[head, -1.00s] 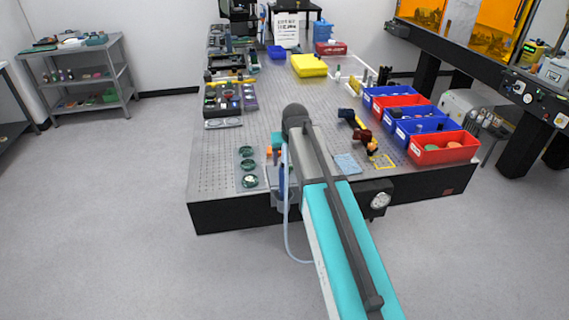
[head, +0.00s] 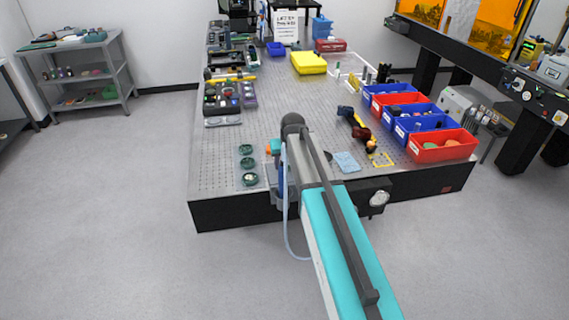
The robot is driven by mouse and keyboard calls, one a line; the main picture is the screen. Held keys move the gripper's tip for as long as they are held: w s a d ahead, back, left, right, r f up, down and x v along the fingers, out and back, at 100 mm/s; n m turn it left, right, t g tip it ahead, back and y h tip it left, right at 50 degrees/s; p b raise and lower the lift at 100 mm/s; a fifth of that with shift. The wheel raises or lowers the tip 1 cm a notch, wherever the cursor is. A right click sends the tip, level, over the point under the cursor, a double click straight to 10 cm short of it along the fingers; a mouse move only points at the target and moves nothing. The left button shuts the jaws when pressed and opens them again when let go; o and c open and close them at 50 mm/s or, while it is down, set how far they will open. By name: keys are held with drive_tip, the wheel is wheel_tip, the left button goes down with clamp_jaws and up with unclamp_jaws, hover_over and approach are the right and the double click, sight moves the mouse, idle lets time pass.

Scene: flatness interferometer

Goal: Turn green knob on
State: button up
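I cannot make out a green knob for certain. Several dark green round pieces (head: 247,163) stand in a column on a pale plate at the front left of the perforated table (head: 215,178); it is too small to tell whether any is a knob. My arm reaches up from the bottom over the table's front edge and bends down just right of these pieces. Its wrist shows partly, with teal and orange parts. The fingers of my gripper are hidden behind the arm.
A dark box with a round gauge (head: 378,198) is on the table's front side, right of my arm. Red bins (head: 430,152) and blue bins (head: 412,132) line the right edge. A yellow bin (head: 308,63) stands farther back.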

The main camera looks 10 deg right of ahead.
drive_tip(key=c, duration=0.6)
drive_tip(key=shift+a, duration=0.2)
drive_tip(key=shift+c, duration=0.2)
